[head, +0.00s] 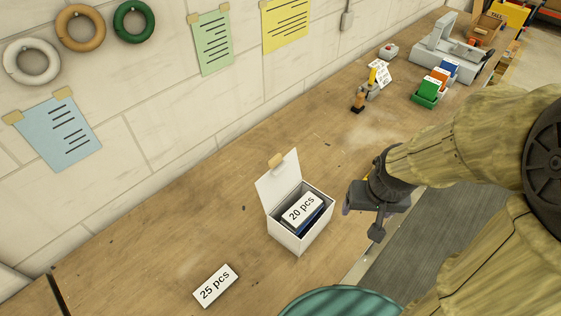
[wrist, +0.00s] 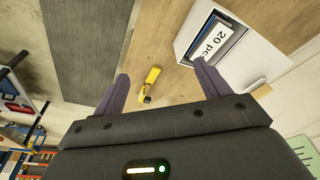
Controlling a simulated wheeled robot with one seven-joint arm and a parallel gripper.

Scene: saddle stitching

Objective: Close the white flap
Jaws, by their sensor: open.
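The white box (head: 298,238) stands on the workbench with its white flap (head: 280,182) raised on the side toward the wall. A tan tab (head: 275,161) sits at the flap's top edge. Inside the box lie a "20 pcs" card (head: 302,208) and something dark blue. The box also shows at the upper right of the wrist view (wrist: 187,42). My gripper (head: 362,221) is open and empty, to the right of the box and apart from it. Its two spread fingers (wrist: 162,70) show in the wrist view.
A "25 pcs" card (head: 215,286) lies left of the box. A small yellow tool (wrist: 150,82) lies on the bench below my fingers. A stool's teal seat (head: 340,302) is at the front edge. Coloured bins (head: 427,92) and a grey machine (head: 445,48) stand farther back.

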